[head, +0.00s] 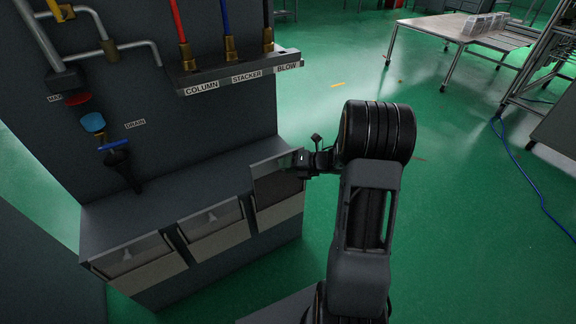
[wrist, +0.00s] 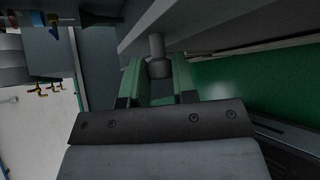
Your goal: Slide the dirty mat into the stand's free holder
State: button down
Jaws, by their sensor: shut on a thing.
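My gripper (wrist: 157,85) is shut on a short grey knob (wrist: 158,66), which sits between its green fingers in the wrist view. The knob joins a flat grey panel (wrist: 200,22). In the head view my gripper (head: 304,160) is at the right edge of a dark grey panel (head: 277,187) at the right-hand holder (head: 281,214). This panel stands higher than those to its left and may be the mat. Whether it is dirty, and how deep it sits, I cannot tell. The middle holder (head: 218,242) and left holder (head: 142,280) each show a grey front.
The stand (head: 180,185) has a flat ledge above the holders. Pipes, coloured valves and a labelled rail (head: 240,78) stick out above it. Green floor (head: 470,230) is open to the right. A metal table (head: 450,28) and a blue cable (head: 525,182) are farther off.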

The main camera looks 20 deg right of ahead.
jog(key=b, duration=0.9)
send_near(274, 187)
jog(key=shift+x, duration=2)
jog(key=shift+d, duration=0.1)
jog(key=c, duration=0.8)
grip_release()
jog(key=shift+c, duration=0.2)
jog(key=shift+s, duration=0.1)
jog(key=p+v, duration=0.4)
jog(key=v, duration=0.9)
jog(key=shift+d+r+p, duration=0.2)
jog(key=shift+d+p, duration=0.05)
jog(key=shift+p, duration=0.05)
